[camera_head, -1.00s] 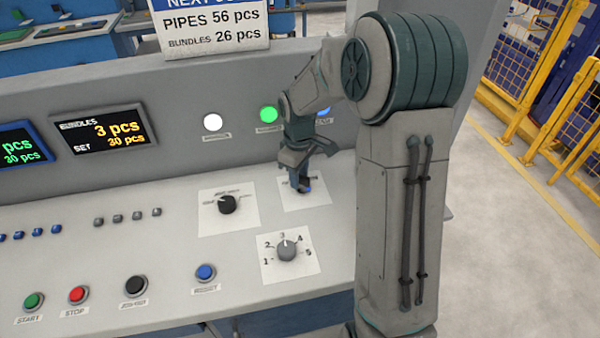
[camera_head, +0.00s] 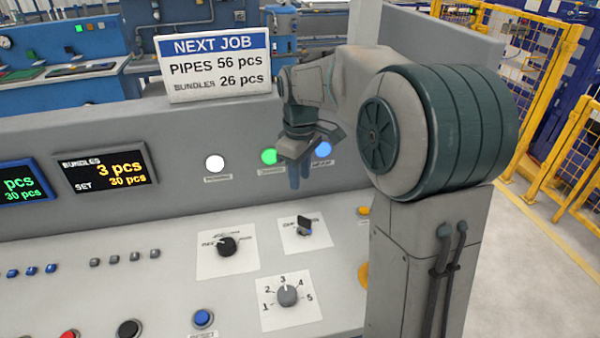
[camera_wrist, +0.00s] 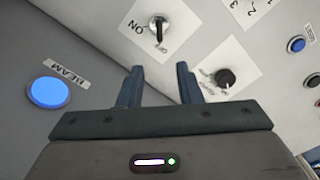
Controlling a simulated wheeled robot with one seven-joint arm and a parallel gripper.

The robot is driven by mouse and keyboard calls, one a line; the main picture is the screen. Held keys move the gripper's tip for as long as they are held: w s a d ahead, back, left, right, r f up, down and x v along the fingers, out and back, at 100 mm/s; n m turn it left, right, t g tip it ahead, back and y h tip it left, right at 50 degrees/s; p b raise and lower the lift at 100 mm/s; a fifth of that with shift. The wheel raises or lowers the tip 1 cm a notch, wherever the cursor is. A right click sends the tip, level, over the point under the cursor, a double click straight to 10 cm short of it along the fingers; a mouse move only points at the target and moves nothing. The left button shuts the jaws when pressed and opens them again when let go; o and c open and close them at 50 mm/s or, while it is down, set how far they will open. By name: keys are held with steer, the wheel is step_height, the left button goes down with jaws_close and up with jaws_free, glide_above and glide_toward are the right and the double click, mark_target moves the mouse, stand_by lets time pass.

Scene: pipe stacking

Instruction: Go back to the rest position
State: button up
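My gripper (camera_head: 301,176) hangs in front of the sloped back panel, above the control desk, with its fingers pointing down. In the wrist view its two fingers (camera_wrist: 160,88) stand apart with nothing between them. The on/off switch (camera_head: 304,225) with a black handle sits on a white plate below my gripper, and it also shows in the wrist view (camera_wrist: 159,27). A gap separates the fingers from it. My arm is folded at the right of the head view.
The desk has a black selector (camera_head: 228,245), a numbered knob (camera_head: 288,295) and several push buttons. The back panel has white, green and blue lamps (camera_head: 322,149) close to my gripper. A NEXT JOB sign (camera_head: 217,68) stands above. Yellow fencing (camera_head: 563,130) is at the right.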

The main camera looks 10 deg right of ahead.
stand_by(0.3)
steer(key=s+d+f+m+t, duration=0.1)
steer(key=s+m, duration=0.8)
steer(key=s, duration=1.3)
steer(key=shift+s+f+t, duration=0.35)
steer(key=shift+f+t, duration=0.35)
steer(key=shift+t, duration=0.3)
steer(key=shift+d, duration=0.15)
